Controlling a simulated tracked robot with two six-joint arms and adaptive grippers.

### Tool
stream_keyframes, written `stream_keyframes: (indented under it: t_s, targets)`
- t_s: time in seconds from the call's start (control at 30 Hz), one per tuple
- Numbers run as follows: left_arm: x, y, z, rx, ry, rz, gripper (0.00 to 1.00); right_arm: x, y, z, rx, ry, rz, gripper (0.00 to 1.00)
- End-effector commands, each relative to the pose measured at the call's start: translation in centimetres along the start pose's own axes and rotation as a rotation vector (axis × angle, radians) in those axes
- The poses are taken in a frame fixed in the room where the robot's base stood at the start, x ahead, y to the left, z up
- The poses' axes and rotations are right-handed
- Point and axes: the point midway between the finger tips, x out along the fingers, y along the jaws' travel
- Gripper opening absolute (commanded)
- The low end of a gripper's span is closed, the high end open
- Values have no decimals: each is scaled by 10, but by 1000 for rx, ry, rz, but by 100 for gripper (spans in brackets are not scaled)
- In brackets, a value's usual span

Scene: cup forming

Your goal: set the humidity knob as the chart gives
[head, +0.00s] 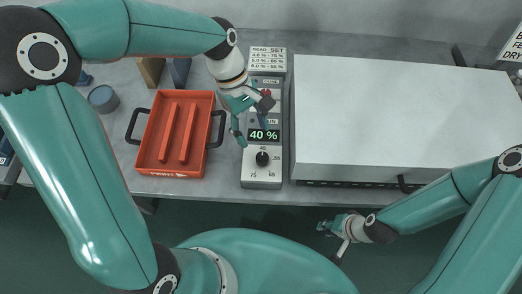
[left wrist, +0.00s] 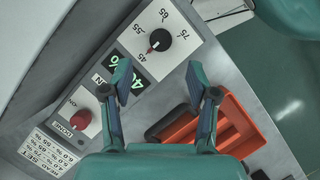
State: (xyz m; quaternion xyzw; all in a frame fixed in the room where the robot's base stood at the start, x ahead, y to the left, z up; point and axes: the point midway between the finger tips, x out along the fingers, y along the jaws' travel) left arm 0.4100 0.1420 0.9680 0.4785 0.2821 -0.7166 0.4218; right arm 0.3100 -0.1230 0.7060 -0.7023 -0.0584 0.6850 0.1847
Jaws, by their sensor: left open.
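The humidity knob (head: 262,158) is a black round knob on the front of a grey control box (head: 262,180). In the left wrist view the knob (left wrist: 160,40) has its red mark toward 45, on a dial with 65 and 75. The green display (head: 264,135) reads 40 %. The READ/SET chart (head: 267,60) stands at the box's back; its rows are small, pairing low percentages with 75, 65 and 55 %. My left gripper (head: 253,122) is open and empty above the box, behind the knob. My right gripper (head: 331,242) is apart from the box, low at right, fingers apart.
An orange tray (head: 148,158) with raised bars and black handles lies left of the box. A large white cabinet (head: 400,115) stands close on its right. A blue-grey round cup (head: 103,98) stands further left.

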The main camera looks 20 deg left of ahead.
Motion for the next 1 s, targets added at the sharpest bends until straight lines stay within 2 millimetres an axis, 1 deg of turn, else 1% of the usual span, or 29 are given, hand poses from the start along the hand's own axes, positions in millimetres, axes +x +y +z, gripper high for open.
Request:
stream_keyframes:
  t_s: [0.03, 0.2, 0.3, 0.4, 0.5, 0.6, 0.87, 1.0]
  targets:
    - [12, -1, 0, -1, -3, -6, 59, -1, 0, 0, 0, 0, 0, 25]
    - [47, -1, 0, -1, -3, -5, 59, -3, -1, 0, 0, 0, 0, 25]
    - [63, -1, 0, -2, -2, -4, 59, -4, -1, 0, 0, 1, 0, 25]
    - [74, -1, 0, -2, -2, -3, 59, -4, -2, 0, 0, 1, 0, 25]
    - [82, -1, 0, -2, -1, -1, 59, -5, -2, 0, 0, 1, 0, 25]
    - [85, -1, -1, -2, 0, 1, 59, -5, -2, 0, 0, 1, 0, 25]
    - [86, -1, -1, -3, 0, 2, 59, -5, -2, 0, 0, 0, 0, 25]
    - [85, -1, -1, -3, 0, 1, 36, -5, -2, 0, 0, 0, 0, 25]
